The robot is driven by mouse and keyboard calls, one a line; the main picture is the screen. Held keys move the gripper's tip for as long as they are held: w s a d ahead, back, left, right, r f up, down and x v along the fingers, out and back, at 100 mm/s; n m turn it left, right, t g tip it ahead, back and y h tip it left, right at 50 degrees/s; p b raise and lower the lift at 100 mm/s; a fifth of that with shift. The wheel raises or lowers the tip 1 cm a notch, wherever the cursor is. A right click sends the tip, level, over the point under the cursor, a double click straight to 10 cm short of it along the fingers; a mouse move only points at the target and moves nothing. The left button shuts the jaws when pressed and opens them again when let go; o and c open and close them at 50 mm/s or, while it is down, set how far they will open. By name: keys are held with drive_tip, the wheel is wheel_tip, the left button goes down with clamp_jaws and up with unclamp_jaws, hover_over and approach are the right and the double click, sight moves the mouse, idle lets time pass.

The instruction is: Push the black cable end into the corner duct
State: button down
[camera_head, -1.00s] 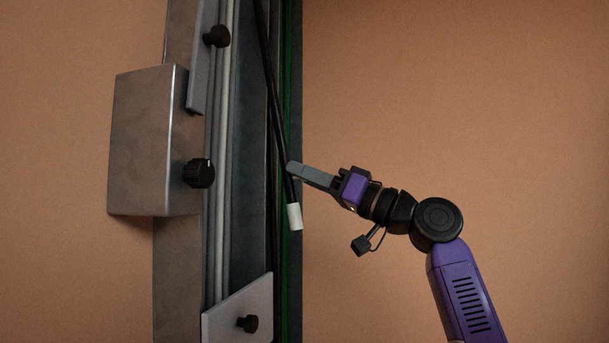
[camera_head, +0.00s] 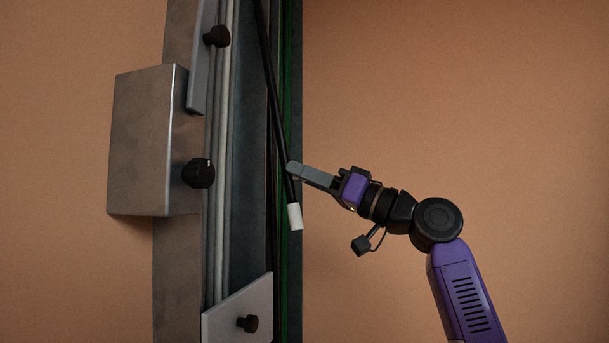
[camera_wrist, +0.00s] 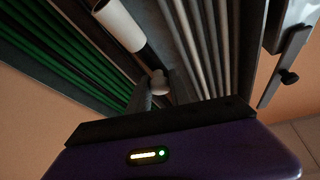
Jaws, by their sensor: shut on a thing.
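The black cable (camera_head: 273,90) runs down the front of the upright column and ends in a white tip (camera_head: 295,216). Its lower part slants to the right across a narrow channel with green lines (camera_head: 285,110), which looks like the corner duct. In the head view the white tip overlaps this channel; I cannot tell whether it is inside. My gripper (camera_head: 291,169) comes from the right and is shut on the cable just above the tip. In the wrist view the white tip (camera_wrist: 119,25) is beyond the fingers, and the green lines (camera_wrist: 55,45) are at the left.
A metal box (camera_head: 142,140) with a black knob (camera_head: 199,173) sticks out on the column's left. Grey rods (camera_head: 222,150) run beside the cable. The space right of the column is free apart from my arm.

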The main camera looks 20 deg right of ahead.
sight(290, 179)
drive_tip(key=shift+w+a+f+t+y+b, duration=0.15)
drive_tip(key=shift+w+a+f+b, duration=0.1)
drive_tip(key=shift+w+a+b, duration=0.25)
drive_tip(key=shift+w+a+f+t+y+b, duration=0.25)
drive_tip(key=shift+a+b, duration=0.2)
drive_tip(key=shift+a, duration=0.25)
drive_tip(key=shift+w+a, duration=0.45)
drive_tip(key=shift+w, duration=0.05)
drive_tip(key=shift+r, duration=0.1)
drive_tip(key=c, duration=1.2)
unclamp_jaws()
drive_tip(key=b+v, duration=0.3)
drive_tip(key=v, duration=0.5)
drive_tip(key=shift+a, duration=0.1)
